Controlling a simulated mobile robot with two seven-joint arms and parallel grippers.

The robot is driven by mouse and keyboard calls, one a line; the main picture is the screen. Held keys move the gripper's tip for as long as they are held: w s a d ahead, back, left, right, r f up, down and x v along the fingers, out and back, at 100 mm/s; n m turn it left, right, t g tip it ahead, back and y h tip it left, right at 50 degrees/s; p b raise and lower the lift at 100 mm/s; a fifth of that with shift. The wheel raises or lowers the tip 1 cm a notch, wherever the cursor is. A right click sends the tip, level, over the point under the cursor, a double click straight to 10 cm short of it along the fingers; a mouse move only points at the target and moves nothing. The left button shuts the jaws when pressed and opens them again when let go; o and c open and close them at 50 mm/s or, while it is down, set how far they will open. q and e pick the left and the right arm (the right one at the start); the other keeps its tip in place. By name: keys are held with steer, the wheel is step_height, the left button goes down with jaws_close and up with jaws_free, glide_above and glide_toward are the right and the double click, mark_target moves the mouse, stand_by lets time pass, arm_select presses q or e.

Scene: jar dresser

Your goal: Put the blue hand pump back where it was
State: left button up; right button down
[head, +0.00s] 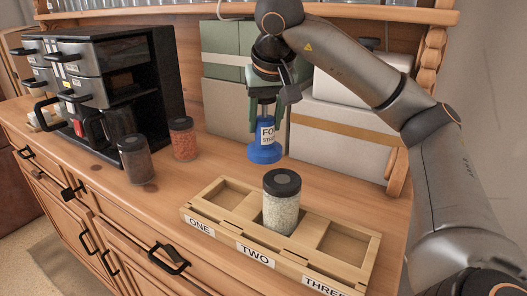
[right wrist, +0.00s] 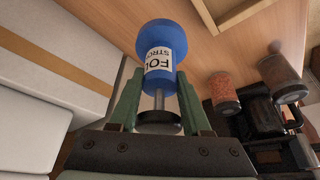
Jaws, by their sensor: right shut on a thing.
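My right gripper (head: 267,104) has green fingers and points down behind the wooden tray. It is shut on the blue hand pump (head: 264,152), holding it upright by its upper part. In the right wrist view the fingers (right wrist: 156,90) flank the pump's metal shaft and black top, and the blue body (right wrist: 163,42) with its white label shows beyond them. Whether the pump's base touches the dresser top is hard to tell. The tray (head: 256,243) has three compartments labelled ONE, TWO and THREE. Compartment TWO holds a black-lidded jar (head: 281,205); ONE and THREE are empty. My left gripper is not in view.
A red-filled jar (head: 183,142) and a dark-filled jar (head: 134,162) stand left, beside a black coffee machine (head: 140,75). The dresser top (head: 195,175) is clear between jars and tray.

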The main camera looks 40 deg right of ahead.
mark_target(265, 126)
steer(key=shift+w+d+f, duration=0.35)
steer(key=shift+w+f, duration=0.1)
steer(key=shift+f, duration=0.15)
steer(key=shift+w+d+f, duration=0.35)
steer(key=shift+w+f, duration=0.05)
steer(key=shift+f, duration=0.15)
steer(key=x, duration=0.3)
steer(key=shift+s+f, duration=0.2)
steer(key=shift+f, duration=0.4)
steer(key=shift+a+f, duration=0.1)
steer(key=shift+f, duration=0.15)
steer(key=shift+c, duration=1.8)
jaws_free()
